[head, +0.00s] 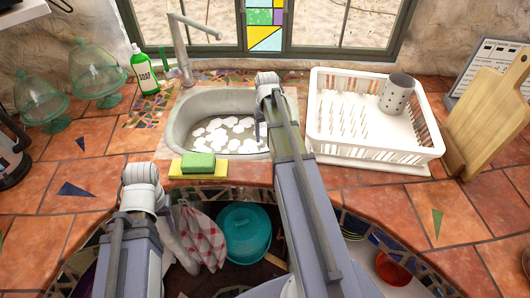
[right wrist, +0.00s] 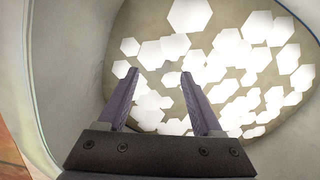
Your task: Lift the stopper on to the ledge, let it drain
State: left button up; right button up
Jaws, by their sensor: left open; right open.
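The grey sink (head: 180,125) holds water covered with white hexagonal foam patches (head: 225,132). I do not see the stopper in either view; the foam, or my right arm, may hide it. My right gripper (head: 258,135) points down over the right part of the sink, mostly hidden by its own wrist. In the right wrist view its two fingers (right wrist: 158,78) are apart, with nothing between them but foam and water behind. My left gripper (head: 136,205) is over the counter front, left of the sink, its fingertips mostly hidden. The rim beside the sink is tiled.
A green sponge (head: 198,162) on a yellow one (head: 205,173) lies at the sink's front edge. The tap (head: 183,50) and green soap bottle (head: 144,72) stand behind left. A white dish rack (head: 365,150) with a grey cup (head: 397,94) is close on the right.

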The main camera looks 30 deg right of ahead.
aim_at(265, 145)
jog(key=f+b, duration=0.2)
jog(key=f, duration=0.1)
jog(key=f+b, duration=0.1)
jog(key=shift+a+f+b, duration=0.25)
jog(key=shift+a+b, duration=0.05)
jog(key=shift+b, duration=0.05)
jog(key=shift+r, duration=0.1)
grip_shut()
